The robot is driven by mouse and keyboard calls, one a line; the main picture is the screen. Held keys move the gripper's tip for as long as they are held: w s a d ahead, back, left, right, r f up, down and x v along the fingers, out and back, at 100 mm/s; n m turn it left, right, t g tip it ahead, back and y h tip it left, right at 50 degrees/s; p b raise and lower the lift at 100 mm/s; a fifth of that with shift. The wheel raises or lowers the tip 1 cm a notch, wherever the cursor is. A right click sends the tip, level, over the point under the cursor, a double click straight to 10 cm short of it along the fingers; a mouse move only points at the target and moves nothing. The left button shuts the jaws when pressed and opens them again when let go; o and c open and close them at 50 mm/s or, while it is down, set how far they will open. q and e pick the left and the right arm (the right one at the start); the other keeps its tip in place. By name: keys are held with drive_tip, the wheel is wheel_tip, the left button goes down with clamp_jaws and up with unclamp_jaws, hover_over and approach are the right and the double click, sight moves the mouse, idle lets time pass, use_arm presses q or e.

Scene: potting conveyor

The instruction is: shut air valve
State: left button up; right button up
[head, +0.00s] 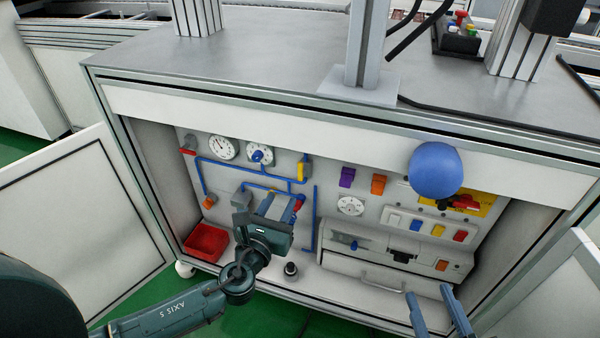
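The open cabinet's back panel (335,181) carries blue air pipes (225,165) with several coloured handles. A red handle (300,201) sits at the lower pipe junction, and a yellow one (303,170) is on the pipe above it. An orange handle (209,201) is at the lower left and a red one (188,152) at the upper left. Which is the air valve cannot be told. My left gripper (276,206) is inside the cabinet, just left of the junction's red handle; its fingertips are partly hidden and contact is unclear. My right gripper (438,298) is open and empty at the cabinet's lower front.
A red bin (206,242) and a small black-topped item (291,269) are on the cabinet floor. A drawer (380,279) is at right. A blue rounded object (435,173) hides part of the panel. Open doors (75,215) flank the cabinet.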

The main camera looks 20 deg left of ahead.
sight(300, 166)
use_arm(q)
drive_tip(key=w+b, duration=0.1)
drive_tip(key=w, duration=0.5)
drive_tip(key=w+b, duration=0.1)
drive_tip(key=w, duration=0.5)
drive_tip(key=shift+d+r+b, duration=0.1)
drive_tip(key=shift+d+b, duration=0.1)
drive_tip(key=shift+b, duration=0.15)
drive_tip(key=shift+c, duration=0.4)
clamp_jaws()
